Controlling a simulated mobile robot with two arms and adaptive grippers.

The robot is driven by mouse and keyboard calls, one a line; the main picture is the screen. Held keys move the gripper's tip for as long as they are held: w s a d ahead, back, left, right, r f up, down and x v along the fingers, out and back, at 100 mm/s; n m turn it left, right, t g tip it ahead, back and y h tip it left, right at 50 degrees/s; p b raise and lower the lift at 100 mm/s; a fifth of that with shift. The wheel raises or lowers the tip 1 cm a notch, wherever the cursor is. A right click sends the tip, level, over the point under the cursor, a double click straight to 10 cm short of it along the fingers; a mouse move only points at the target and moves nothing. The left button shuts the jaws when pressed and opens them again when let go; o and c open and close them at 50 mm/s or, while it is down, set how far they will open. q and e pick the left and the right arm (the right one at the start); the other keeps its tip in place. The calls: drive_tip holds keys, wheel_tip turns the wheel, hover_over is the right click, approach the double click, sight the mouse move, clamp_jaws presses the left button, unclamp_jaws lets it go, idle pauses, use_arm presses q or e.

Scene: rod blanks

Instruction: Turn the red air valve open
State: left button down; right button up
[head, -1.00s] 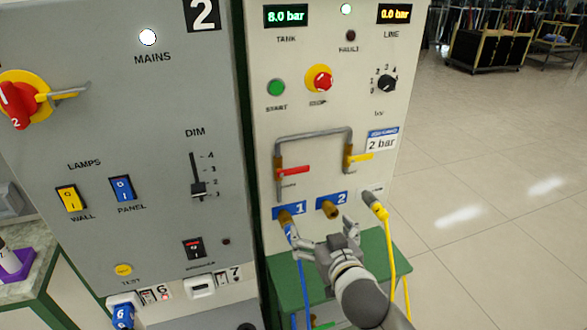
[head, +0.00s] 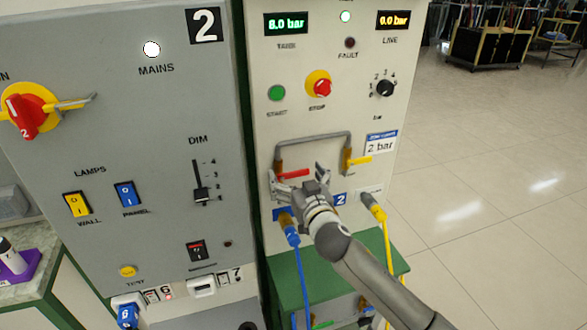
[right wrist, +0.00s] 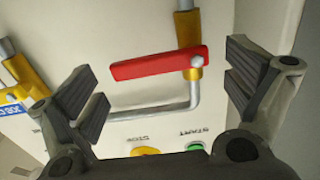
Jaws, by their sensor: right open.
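The red air valve handle (head: 294,174) sticks out sideways from its brass body on the left leg of the grey pipe, on the pale panel. In the right wrist view the red handle (right wrist: 158,64) lies crosswise between my spread fingers, with a visible gap on each side. My right gripper (head: 298,180) is open and empty in front of the handle and hides part of the pipe below it. It also shows in the wrist view (right wrist: 160,85). My left gripper is not in view.
A yellow valve handle (head: 360,160) sits on the right leg of the pipe (head: 312,138). A blue hose (head: 299,270) and a yellow hose (head: 388,260) hang from ports below. A green stand (head: 345,265) is underneath.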

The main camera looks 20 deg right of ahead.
drive_tip(key=shift+w+a, duration=0.1)
drive_tip(key=shift+w, duration=0.75)
drive_tip(key=c, duration=1.5)
drive_tip(key=shift+o, duration=0.2)
